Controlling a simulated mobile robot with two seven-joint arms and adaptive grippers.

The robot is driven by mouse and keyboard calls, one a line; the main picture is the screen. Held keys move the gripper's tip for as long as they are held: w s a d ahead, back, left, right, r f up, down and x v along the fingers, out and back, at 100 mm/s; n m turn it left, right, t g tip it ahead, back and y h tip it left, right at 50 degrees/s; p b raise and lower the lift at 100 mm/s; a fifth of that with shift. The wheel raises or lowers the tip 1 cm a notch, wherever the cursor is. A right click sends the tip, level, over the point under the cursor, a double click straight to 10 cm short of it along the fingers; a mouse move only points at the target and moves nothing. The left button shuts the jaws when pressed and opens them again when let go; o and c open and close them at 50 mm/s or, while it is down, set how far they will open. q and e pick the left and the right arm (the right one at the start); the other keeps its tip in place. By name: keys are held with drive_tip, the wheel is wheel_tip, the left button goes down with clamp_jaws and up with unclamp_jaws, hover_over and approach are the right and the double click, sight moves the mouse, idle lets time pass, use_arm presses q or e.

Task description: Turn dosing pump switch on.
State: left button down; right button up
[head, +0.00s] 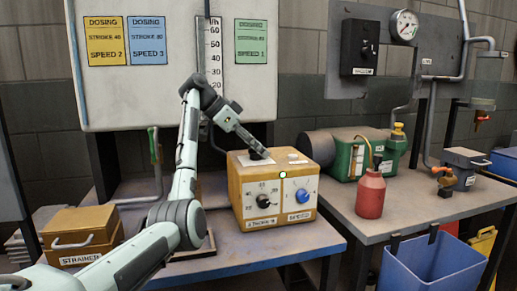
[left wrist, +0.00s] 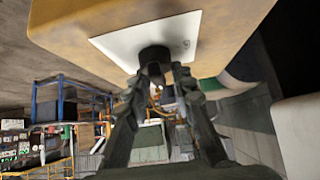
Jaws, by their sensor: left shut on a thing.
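The dosing pump (head: 243,207) is a yellow box on the blue table. Its front has a black stroke knob (head: 264,201) and a blue speed knob (head: 302,197). A small white round spot (head: 282,175) shows at its upper front edge. My left gripper (head: 259,152) reaches down to the pump's top from the upper left. In the left wrist view, the gripper (left wrist: 156,78) is shut on a black switch (left wrist: 154,54) that stands on a white plate (left wrist: 118,44) on the yellow casing. The fingers partly hide the switch, and its on or off position cannot be told. My right gripper is not in view.
A red bottle (head: 370,195) and a green machine (head: 345,159) stand on the right table. Yellow strainer boxes (head: 84,230) sit at the left. A board with dosing cards (head: 106,41) rises behind the pump. A blue bin (head: 436,263) stands at lower right.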

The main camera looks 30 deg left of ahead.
use_arm(q)
drive_tip(key=c, duration=1.6)
unclamp_jaws()
drive_tip(key=v, duration=1.2)
